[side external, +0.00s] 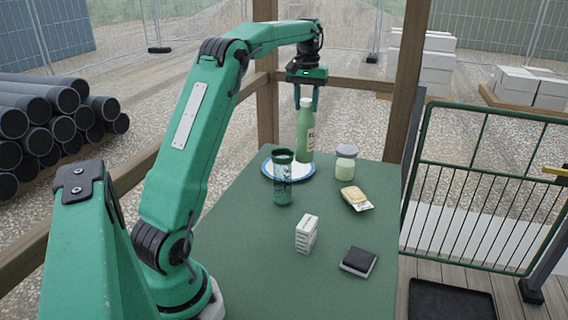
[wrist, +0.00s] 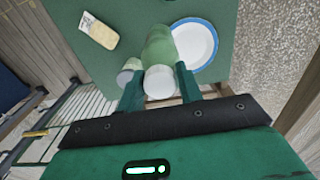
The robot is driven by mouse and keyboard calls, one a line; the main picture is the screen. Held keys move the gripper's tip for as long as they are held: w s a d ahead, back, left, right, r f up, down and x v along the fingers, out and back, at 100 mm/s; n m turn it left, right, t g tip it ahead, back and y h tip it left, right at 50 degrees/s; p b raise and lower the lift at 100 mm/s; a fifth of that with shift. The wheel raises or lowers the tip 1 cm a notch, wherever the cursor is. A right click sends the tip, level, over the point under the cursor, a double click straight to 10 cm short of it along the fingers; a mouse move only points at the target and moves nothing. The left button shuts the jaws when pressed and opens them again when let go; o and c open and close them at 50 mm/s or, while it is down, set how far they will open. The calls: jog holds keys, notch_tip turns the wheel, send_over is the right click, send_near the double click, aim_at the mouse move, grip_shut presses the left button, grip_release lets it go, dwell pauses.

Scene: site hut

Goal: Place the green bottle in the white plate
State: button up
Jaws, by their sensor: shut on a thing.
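The green bottle (side external: 304,133) has a white cap and a pale label. It stands upright in my gripper (side external: 306,104), whose fingers are shut on it near the cap. The white plate (side external: 268,171) has a blue rim and lies on the green table. In the side view the bottle's base overlaps the plate's right part; I cannot tell whether it touches. In the wrist view the bottle (wrist: 158,45) hangs between the fingers of my gripper (wrist: 160,80) and overlaps the left edge of the plate (wrist: 200,45).
A dark green patterned tumbler (side external: 282,180) stands in front of the plate. A lidded jar (side external: 345,163) is right of it. A yellow-topped packet (side external: 356,199), a white box (side external: 306,234) and a dark square item (side external: 358,262) lie nearer. The table's left front is clear.

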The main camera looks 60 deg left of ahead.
jog(key=s+a+f, duration=0.1)
jog(key=a+f, duration=0.8)
jog(key=shift+s+a+f, duration=0.2)
jog(key=shift+s+f, duration=0.2)
jog(key=shift+f, duration=0.1)
dwell(0.3)
jog(key=o, duration=1.2)
jog(key=shift+r, duration=6.1)
